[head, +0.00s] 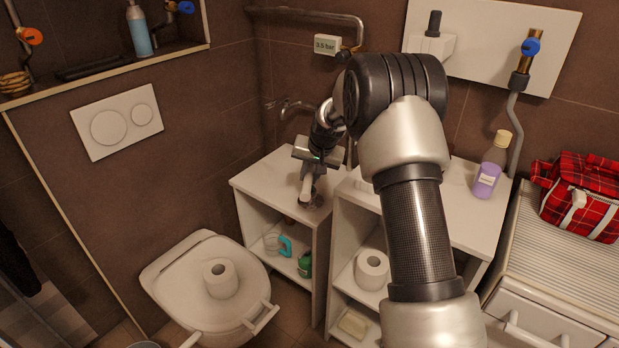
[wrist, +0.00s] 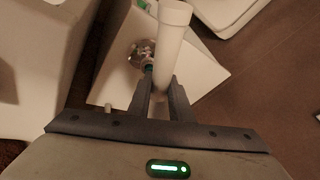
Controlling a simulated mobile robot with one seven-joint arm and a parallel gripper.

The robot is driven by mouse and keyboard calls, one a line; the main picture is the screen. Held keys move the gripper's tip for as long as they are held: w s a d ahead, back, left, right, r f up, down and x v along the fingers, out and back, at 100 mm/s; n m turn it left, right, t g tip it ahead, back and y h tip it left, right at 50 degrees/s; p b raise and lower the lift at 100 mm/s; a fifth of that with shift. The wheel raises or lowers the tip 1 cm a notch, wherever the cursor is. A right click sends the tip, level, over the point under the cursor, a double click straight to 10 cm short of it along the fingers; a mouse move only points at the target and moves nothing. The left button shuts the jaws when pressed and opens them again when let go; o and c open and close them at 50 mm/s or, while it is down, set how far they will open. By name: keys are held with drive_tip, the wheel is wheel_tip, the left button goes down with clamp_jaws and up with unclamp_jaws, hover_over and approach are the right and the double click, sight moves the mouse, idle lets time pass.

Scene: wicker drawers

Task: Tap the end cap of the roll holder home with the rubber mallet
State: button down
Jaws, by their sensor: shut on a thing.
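My gripper (head: 308,168) is above the left white cabinet and points down. In the wrist view its dark fingers (wrist: 161,98) are shut on a white cylinder (wrist: 173,45), which extends away between them. The cylinder also shows below the gripper in the head view (head: 307,187). I cannot tell whether it is part of the mallet. A shiny metal piece with a round base (wrist: 140,53) is on the cabinet top beside the cylinder. It may be the roll holder. I cannot make out an end cap, and no mallet head is recognisable.
The left cabinet top (head: 262,180) is mostly clear. A purple bottle (head: 490,167) stands on the right cabinet, near a red tartan bag (head: 590,195). Pipes (head: 300,15) run along the wall behind. A paper roll (head: 220,278) stands on the closed toilet lid (head: 175,270).

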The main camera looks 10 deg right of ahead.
drive_tip(key=shift+r, duration=0.7)
drive_tip(key=shift+r+p, duration=0.35)
drive_tip(key=shift+f, duration=0.2)
drive_tip(key=shift+f, duration=0.1)
idle(0.6)
idle(0.3)
wheel_tip(320, 180, down, 6)
drive_tip(key=r+b, duration=0.1)
drive_tip(key=b, duration=0.3)
drive_tip(key=shift+r+p, duration=1.5)
drive_tip(key=shift+r, duration=0.5)
